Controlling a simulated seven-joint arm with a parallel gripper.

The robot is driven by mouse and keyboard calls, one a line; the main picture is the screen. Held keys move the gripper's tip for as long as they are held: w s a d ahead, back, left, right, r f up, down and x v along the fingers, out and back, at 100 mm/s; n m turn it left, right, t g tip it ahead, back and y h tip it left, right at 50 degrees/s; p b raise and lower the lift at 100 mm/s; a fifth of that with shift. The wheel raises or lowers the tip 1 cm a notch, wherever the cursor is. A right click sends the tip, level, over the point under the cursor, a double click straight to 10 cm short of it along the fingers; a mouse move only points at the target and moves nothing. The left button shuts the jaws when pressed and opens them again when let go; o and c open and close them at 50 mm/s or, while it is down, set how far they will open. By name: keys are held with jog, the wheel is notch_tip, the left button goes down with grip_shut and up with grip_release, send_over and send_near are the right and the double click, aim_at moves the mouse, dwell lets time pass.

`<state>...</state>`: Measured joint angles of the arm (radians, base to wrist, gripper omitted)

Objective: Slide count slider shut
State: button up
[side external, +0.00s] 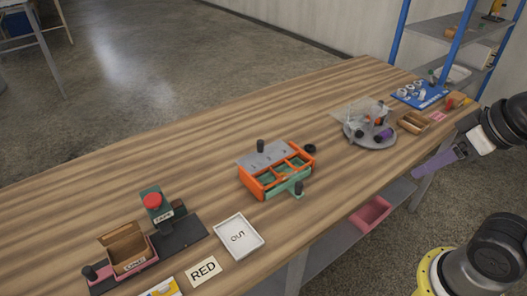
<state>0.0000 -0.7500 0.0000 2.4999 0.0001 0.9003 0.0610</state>
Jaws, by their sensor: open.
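No label that clearly reads "count" shows in the side external view. An orange and teal box (264,188) stands mid-table. A grey plate (270,152) with an upright black knob lies over its back part, leaving the front compartments uncovered. My gripper (424,170), purple, is open and empty at the right, apart from both.
A green block with a red button (152,201), a white OUT tray (239,237) and a RED card (205,271) are at the front left. A round grey stand (370,136) and blue board (418,95) are at the right. The table's left middle is clear.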

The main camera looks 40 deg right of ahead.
jog(key=w+a+r+m+t+y, duration=0.1)
jog(key=w+a+r+m, duration=0.1)
jog(key=w+r+m, duration=0.8)
jog(key=m+g+y, duration=0.2)
jog(key=m+g, duration=0.2)
jog(key=m, duration=1)
send_over(261, 141)
jog(key=s+d, duration=0.3)
jog(key=d, duration=0.1)
notch_tip(261, 141, down, 18)
jog(key=x, duration=1.4)
jog(key=shift+a, duration=0.2)
grip_shut()
